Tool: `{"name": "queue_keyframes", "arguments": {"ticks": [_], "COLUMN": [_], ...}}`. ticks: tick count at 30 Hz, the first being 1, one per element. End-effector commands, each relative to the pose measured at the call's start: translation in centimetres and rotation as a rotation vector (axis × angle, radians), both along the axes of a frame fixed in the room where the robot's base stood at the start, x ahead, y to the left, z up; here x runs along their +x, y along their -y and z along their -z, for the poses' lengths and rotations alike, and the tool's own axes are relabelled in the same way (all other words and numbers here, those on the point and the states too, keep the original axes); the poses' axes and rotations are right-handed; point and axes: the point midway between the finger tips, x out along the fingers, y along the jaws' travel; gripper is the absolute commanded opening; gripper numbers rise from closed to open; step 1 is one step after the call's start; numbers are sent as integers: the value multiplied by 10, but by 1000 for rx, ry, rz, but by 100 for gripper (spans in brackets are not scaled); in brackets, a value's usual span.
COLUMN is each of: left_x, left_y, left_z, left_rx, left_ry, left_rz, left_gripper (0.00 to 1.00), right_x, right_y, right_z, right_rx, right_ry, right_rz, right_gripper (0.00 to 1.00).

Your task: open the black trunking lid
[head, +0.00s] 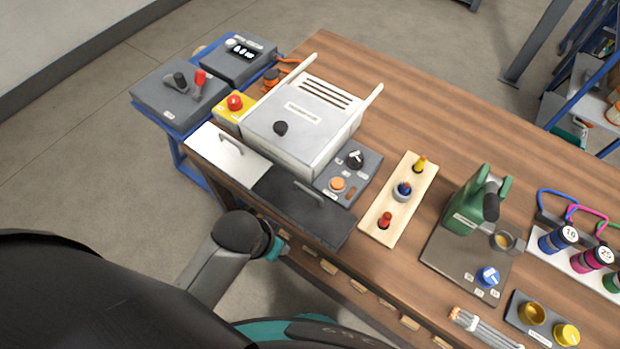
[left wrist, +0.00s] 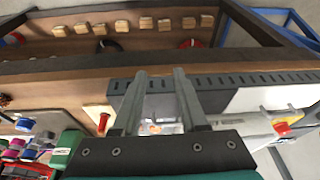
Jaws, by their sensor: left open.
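The black trunking lid (head: 285,208) lies flat and looks closed along the table's front edge, with a dark bar handle (head: 309,194) near its back right part. In the left wrist view a dark slotted strip (left wrist: 255,79) runs along the table edge behind my fingers. My left gripper (head: 278,247) is just off the front edge, below the lid in the picture and apart from its handle. In the left wrist view its two fingers (left wrist: 160,75) are spread with nothing clearly held between them. My right gripper is not in view.
A white lid (head: 228,155) with its own handle adjoins on the left. A grey-white box (head: 305,120) and a control panel (head: 350,175) stand close behind the black lid. A wooden block with coloured pegs (head: 399,200) is to the right. Wooden blocks line the table's front side.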

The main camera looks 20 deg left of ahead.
Motion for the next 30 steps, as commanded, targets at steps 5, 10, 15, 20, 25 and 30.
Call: {"name": "queue_keyframes", "arguments": {"ticks": [5, 10, 15, 20, 25, 30], "left_x": [38, 57, 72, 88, 105, 113], "left_y": [38, 71, 83, 71, 44, 26], "left_z": [-112, -147, -158, -156, -154, -153], "left_rx": [-10, 33, 125, 235, 328, 370], "left_ry": [111, 168, 183, 146, 80, 37], "left_rz": [300, 667, 1017, 1296, 1489, 1575], "left_gripper": [42, 42, 42, 42, 42, 42], "right_x": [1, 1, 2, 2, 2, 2], "right_y": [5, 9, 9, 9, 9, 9], "right_z": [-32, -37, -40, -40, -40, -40], "right_rx": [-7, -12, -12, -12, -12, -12], "right_ry": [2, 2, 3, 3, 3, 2], "right_rz": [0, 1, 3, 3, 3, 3], "right_gripper": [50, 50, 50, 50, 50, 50]}}
